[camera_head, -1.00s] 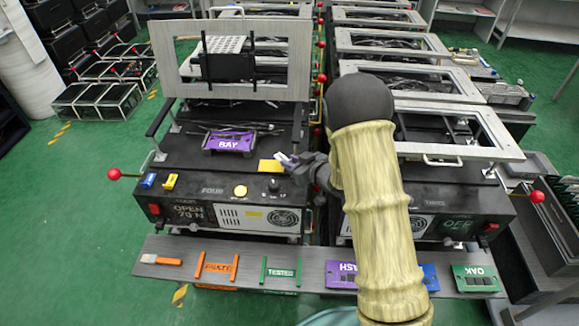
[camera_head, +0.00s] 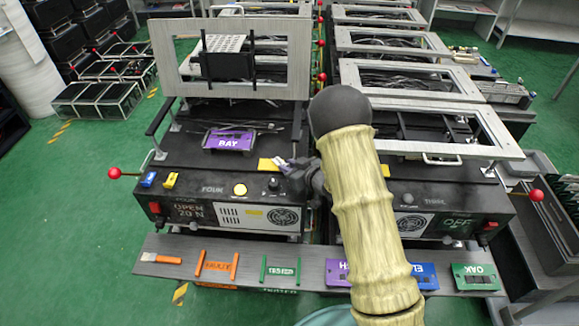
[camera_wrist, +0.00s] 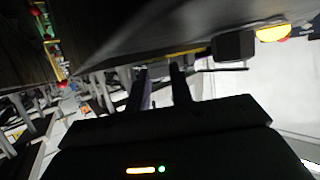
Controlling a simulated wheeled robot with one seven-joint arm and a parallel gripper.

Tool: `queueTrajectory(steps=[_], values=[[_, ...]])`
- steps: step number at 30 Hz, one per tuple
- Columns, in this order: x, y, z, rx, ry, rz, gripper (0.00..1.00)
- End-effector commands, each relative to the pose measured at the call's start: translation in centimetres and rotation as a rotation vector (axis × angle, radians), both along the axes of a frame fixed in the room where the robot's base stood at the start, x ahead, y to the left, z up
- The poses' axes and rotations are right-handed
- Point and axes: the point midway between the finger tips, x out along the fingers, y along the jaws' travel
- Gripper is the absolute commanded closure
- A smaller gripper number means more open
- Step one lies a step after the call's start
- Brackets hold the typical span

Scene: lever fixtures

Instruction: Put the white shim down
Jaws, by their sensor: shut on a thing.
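My gripper (camera_head: 287,168) is low over the top of the left black fixture (camera_head: 215,178), near its front right. It is shut on the white shim (camera_head: 279,161), a small pale piece of which shows at the fingertips. The shim is beside or over a yellow pad (camera_head: 267,165); I cannot tell whether it touches. In the wrist view the two dark fingers (camera_wrist: 160,82) point toward the fixture, and the shim cannot be made out between them.
A purple BAY holder (camera_head: 230,142) stands behind and left of my gripper. A raised grey frame (camera_head: 180,60) stands at the back. A grey shelf (camera_head: 215,268) holds coloured labelled pieces. Red-ball levers (camera_head: 114,173) stick out.

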Motion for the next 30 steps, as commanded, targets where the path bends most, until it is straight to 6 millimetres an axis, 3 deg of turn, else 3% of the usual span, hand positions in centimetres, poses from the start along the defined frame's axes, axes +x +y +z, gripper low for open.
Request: queueTrajectory(steps=[3,4,5,17,30], values=[[0.0,0.0,-0.4,0.0,0.0,0.0,0.98],[0.0,0.0,-0.3,0.0,0.0,0.0,0.72],[0.0,0.0,-0.2,0.0,0.0,0.0,0.69],[-0.1,-0.2,0.1,0.0,0.001,-0.001,0.69],[-5.2,-5.0,3.0,0.001,0.0,-0.004,0.69]])
